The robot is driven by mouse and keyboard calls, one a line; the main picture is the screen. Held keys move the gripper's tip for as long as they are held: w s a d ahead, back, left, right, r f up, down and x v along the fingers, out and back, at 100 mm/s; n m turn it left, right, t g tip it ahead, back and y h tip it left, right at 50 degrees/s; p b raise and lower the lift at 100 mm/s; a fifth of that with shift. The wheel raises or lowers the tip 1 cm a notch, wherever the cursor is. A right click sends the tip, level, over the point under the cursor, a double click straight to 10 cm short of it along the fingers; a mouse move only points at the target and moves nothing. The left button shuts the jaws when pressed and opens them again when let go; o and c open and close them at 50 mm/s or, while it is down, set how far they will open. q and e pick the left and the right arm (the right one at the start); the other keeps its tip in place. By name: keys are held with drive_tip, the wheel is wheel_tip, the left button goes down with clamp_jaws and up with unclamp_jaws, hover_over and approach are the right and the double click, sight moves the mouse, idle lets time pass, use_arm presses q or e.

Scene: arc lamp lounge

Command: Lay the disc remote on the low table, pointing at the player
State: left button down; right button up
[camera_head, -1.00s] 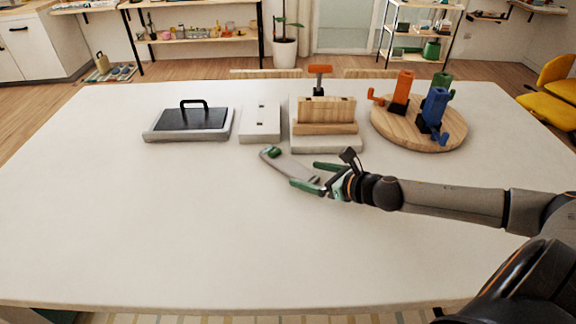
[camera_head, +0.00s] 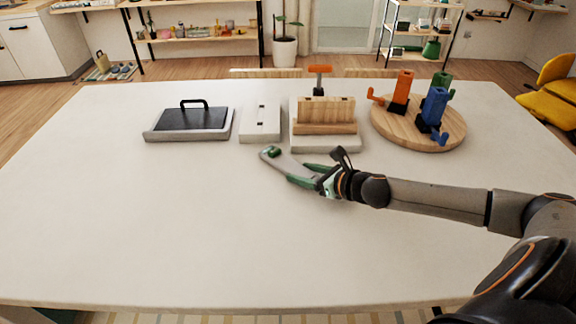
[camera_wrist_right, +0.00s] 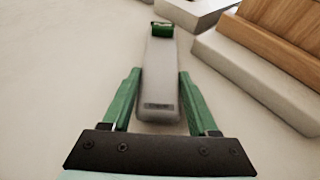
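A slim grey bar with a green end, which I take as the disc remote (camera_head: 276,158), lies on the white table (camera_head: 150,220), its green end towards the back left. It also shows in the right wrist view (camera_wrist_right: 160,75). Which thing is the player is unclear; a grey box with a dark top and black handle (camera_head: 192,119) stands at the back left. My left gripper is out of view.
Behind the remote stand a flat white box (camera_head: 260,122) and a pale base with wooden blocks (camera_head: 325,143). A round wooden board (camera_head: 390,128) holds orange, blue and green pieces at the right. The table's front and left are clear.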

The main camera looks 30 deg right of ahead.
clamp_jaws()
drive_tip(key=shift+r, duration=0.15)
wheel_tip(320, 180, up, 10)
drive_tip(key=p, duration=0.2)
drive_tip(key=s+a+r+m+h, duration=0.1)
drive_tip(key=s+a+r, duration=0.1)
drive_tip(key=a+r, duration=0.4)
drive_tip(key=s+a+r+m+h, duration=0.1)
drive_tip(key=s+a+r+h, duration=0.1)
drive_tip(key=a+r, duration=0.5)
drive_tip(key=a, duration=0.3)
drive_tip(key=shift+s+m+t, duration=0.3)
drive_tip(key=shift+d, duration=0.1)
